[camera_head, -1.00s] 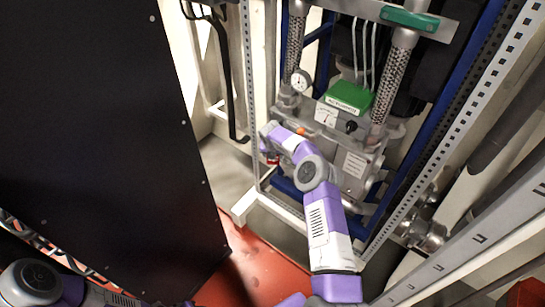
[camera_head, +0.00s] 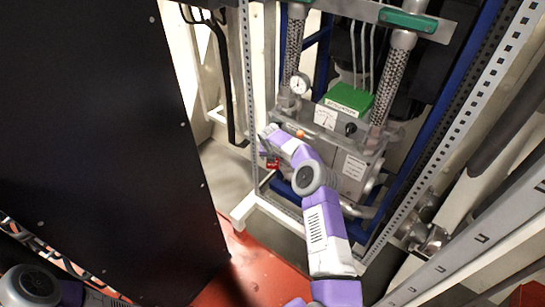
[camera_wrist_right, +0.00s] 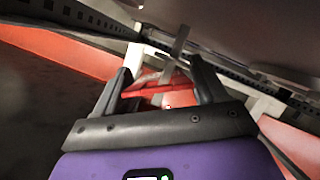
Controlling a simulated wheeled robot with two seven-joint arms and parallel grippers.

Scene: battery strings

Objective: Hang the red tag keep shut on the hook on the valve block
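The valve block (camera_head: 352,165) is a grey metal body low in the frame, with a white dial and a green label block on top. My right arm reaches across its front left. My right gripper (camera_head: 268,157) is at the block's left side, with the red tag (camera_head: 273,164) at its fingers. In the right wrist view, the red tag (camera_wrist_right: 155,88) spans between the two fingers of the right gripper (camera_wrist_right: 160,82), which appear to hold it across its width. The tag's lettering is not readable. I cannot make out the hook. My left gripper is out of view.
A perforated upright (camera_head: 252,90) stands just left of the block, and another slants along its right. A round gauge (camera_head: 299,83) and braided hoses (camera_head: 391,82) rise above the block. A large black panel (camera_head: 90,130) fills the left. Red floor (camera_head: 262,268) lies below.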

